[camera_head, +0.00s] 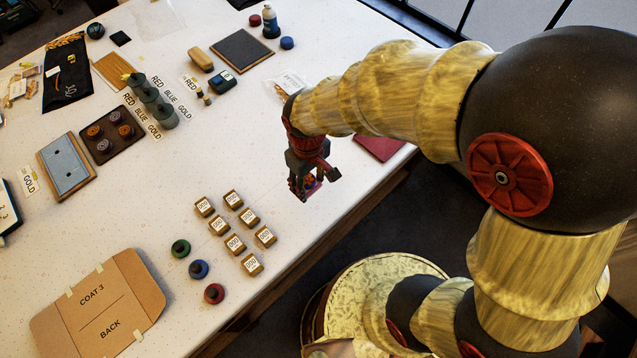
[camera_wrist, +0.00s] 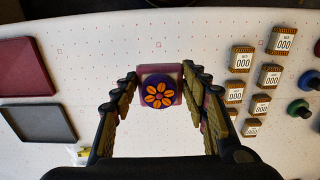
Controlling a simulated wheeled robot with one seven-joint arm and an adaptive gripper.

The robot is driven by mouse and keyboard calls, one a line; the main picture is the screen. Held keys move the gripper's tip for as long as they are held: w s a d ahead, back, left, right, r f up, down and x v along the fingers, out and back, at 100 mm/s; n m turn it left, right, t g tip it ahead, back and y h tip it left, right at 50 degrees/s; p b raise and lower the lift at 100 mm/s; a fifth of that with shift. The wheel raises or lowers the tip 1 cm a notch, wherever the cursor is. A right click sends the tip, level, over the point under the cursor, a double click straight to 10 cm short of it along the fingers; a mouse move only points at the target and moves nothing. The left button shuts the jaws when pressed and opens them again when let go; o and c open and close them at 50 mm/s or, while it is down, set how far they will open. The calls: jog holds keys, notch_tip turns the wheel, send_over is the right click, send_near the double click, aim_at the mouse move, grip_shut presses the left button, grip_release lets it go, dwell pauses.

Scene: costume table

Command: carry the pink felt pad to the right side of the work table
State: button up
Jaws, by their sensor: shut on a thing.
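The pink felt pad (camera_wrist: 160,68) is between my fingertips in the wrist view. A round purple button with an orange flower (camera_wrist: 160,94) lies on top of the pad. My gripper (camera_wrist: 160,90) is shut on the pad, with a finger along each side. In the head view my gripper (camera_head: 304,188) points down over the near edge of the white work table (camera_head: 255,165). The pad is mostly hidden by the fingers there, and I cannot tell how high it is above the table.
Several numbered wooden blocks (camera_head: 235,244) and green, blue and red knobs (camera_head: 198,269) lie left of my gripper in the head view. A dark red pad (camera_wrist: 22,66) and a dark tray (camera_wrist: 37,122) lie left in the wrist view. Bare tabletop surrounds my gripper.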

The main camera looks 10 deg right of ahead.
aim_at(318, 180)
jog(key=w+d+f, duration=0.1)
jog(key=w+f, duration=0.1)
jog(key=f, duration=0.1)
jog(key=w+d+f, duration=0.1)
jog(key=f, duration=0.1)
jog(key=shift+w+d+f+b, duration=0.15)
jog(key=shift+d+f+b, duration=0.05)
jog(key=shift+d+b, duration=0.2)
jog(key=shift+w+f+b, duration=0.15)
jog(key=shift+f+b, duration=0.2)
jog(key=shift+f, duration=1.35)
jog(key=shift+f, duration=0.2)
jog(key=o, duration=1.1)
jog(key=shift+c, duration=0.2)
jog(key=shift+o, duration=0.6)
jog(key=shift+r, duration=0.2)
